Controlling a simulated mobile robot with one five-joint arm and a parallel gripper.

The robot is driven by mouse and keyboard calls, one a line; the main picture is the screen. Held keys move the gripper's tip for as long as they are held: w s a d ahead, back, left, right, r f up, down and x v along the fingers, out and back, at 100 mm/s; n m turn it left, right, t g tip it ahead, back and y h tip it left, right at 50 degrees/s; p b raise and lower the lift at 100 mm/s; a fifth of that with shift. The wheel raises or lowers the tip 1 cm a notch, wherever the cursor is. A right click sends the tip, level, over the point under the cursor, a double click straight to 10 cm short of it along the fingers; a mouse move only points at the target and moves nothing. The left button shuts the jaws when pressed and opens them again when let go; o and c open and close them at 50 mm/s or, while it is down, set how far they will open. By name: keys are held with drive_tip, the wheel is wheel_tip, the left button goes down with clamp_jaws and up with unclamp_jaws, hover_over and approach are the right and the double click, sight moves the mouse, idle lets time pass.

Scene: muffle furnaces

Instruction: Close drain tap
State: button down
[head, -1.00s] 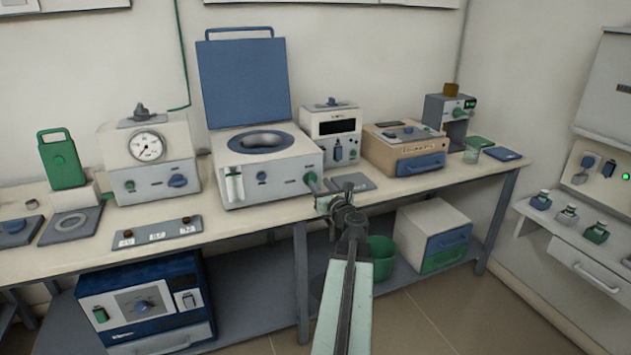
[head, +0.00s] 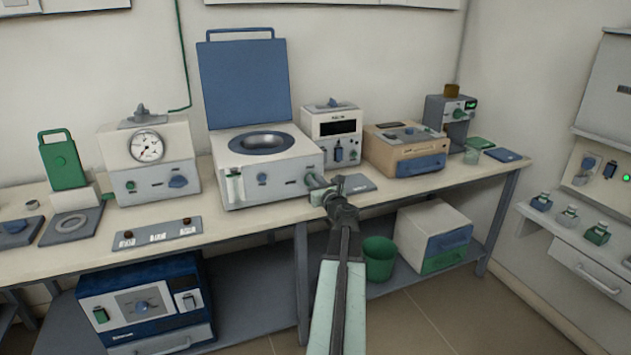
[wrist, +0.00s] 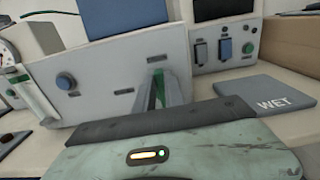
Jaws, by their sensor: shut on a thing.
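The water bath (head: 240,185) with its raised blue lid (head: 246,80) stands on the bench; its front also fills the left of the wrist view (wrist: 105,75). The drain tap, a small green part low at the right of its front, shows as a green sliver in the wrist view (wrist: 160,84), mostly hidden by the fingers. My gripper (head: 316,186) is at the bath's front right. In the wrist view its fingers (wrist: 164,92) are shut on the tap. The tap's exact angle cannot be told.
A dark pad marked WET (wrist: 270,95) lies on the bench just right of the fingers. A device with a dark display (head: 335,128) stands right of the bath. A green bucket (head: 380,258) is under the bench. The floor in front is clear.

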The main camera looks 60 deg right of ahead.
drive_tip(key=n, duration=0.4)
drive_tip(key=shift+w+a+f+n, duration=0.15)
drive_tip(key=shift+w+a+n, duration=0.05)
drive_tip(key=shift+a+n, duration=0.2)
drive_tip(key=n, duration=0.4)
drive_tip(key=shift+w+a+f+n+b, duration=0.2)
drive_tip(key=shift+a+f+n+b, duration=0.1)
drive_tip(key=shift+b, duration=0.1)
drive_tip(key=n, duration=0.4)
drive_tip(key=shift+w+a+f+b, duration=0.1)
drive_tip(key=shift+f+b, duration=0.2)
drive_tip(key=shift+b, duration=0.05)
drive_tip(key=shift+f+n+b, duration=0.15)
drive_tip(key=shift+n, duration=0.9)
drive_tip(key=shift+f+n+b, duration=0.15)
drive_tip(key=shift+n, duration=0.9)
drive_tip(key=c, duration=1.4)
unclamp_jaws()
drive_tip(key=shift+c, duration=0.2)
